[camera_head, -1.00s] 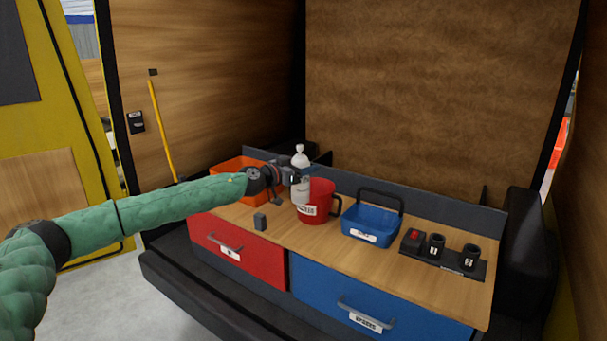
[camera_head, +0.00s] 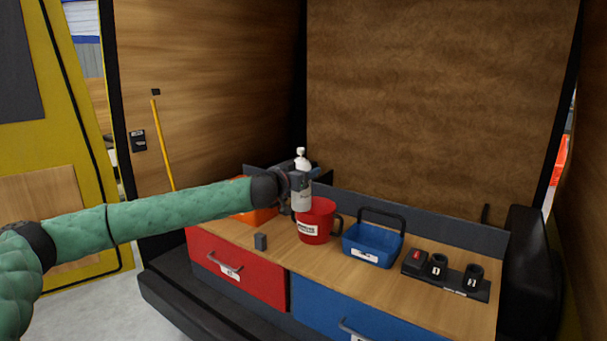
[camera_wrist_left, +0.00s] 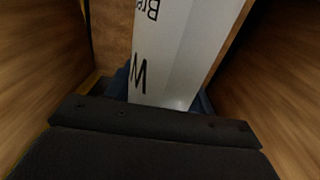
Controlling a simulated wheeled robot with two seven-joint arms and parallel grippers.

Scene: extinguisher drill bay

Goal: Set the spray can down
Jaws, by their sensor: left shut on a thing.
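The spray can (camera_head: 302,192) is a pale grey-white cylinder with a white cap. My left gripper (camera_head: 297,183) is shut on it and holds it upright, above and just behind the left part of the red mug (camera_head: 318,232). The can's lower end is partly hidden by the mug or close to its rim, and I cannot tell whether they touch. In the left wrist view the can (camera_wrist_left: 185,55) fills the middle, with black lettering on it. The fingertips are mostly hidden there. My right gripper does not show.
An orange bin (camera_head: 258,215) is partly behind my left arm. Bare wood lies in front of the mug.

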